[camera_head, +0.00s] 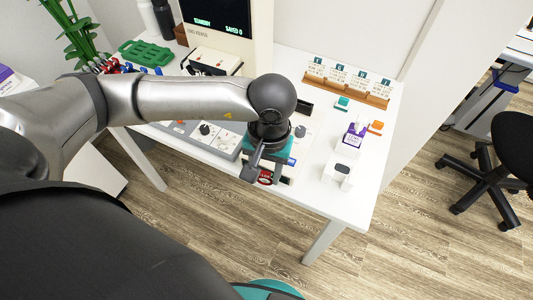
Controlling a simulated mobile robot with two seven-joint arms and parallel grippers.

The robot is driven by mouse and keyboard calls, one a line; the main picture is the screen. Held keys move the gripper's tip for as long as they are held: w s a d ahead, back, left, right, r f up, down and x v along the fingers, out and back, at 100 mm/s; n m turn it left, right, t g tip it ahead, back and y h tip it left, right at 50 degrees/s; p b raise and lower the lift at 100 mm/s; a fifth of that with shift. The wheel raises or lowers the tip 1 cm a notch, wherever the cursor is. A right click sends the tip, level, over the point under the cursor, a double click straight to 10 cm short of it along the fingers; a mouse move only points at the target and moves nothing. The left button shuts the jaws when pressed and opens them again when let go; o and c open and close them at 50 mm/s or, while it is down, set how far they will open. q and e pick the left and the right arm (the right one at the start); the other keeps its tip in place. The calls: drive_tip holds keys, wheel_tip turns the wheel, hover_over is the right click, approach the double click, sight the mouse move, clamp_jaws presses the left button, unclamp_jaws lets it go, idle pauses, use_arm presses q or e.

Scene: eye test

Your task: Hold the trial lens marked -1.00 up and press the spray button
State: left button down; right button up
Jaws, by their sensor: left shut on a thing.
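My left gripper (262,168) is over the front part of the white table, seen from above and partly hidden by its own wrist. It is shut on a small red-rimmed round thing (265,178), which looks like a trial lens; its marking is too small to read. A small white device with a dark oval top (342,169) stands to the right near the front edge. I cannot tell which part is the spray button. My right gripper is not in view.
The white table (318,208) has a grey control panel (222,141) left of the gripper. A wooden card rack (345,90), a teal block (342,103) and an orange block (376,127) lie behind. A screen (216,17) stands at the back. A black chair (513,140) is far right.

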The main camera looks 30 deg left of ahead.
use_arm(q)
drive_tip(key=w+d+r+n+t+h, duration=0.1)
drive_tip(key=w+d+r+n+h, duration=0.3)
drive_tip(key=n, duration=1.2)
drive_tip(key=w+d+r+n+t+h, duration=0.2)
drive_tip(key=d+r+n+h, duration=0.3)
drive_tip(key=n, duration=1.1)
wheel_tip(320, 180, down, 8)
drive_tip(key=w+b, duration=0.2)
drive_tip(key=b, duration=0.5)
drive_tip(key=shift+w+d+r, duration=0.2)
drive_tip(key=shift+w+d, duration=0.15)
drive_tip(key=shift+d, duration=0.1)
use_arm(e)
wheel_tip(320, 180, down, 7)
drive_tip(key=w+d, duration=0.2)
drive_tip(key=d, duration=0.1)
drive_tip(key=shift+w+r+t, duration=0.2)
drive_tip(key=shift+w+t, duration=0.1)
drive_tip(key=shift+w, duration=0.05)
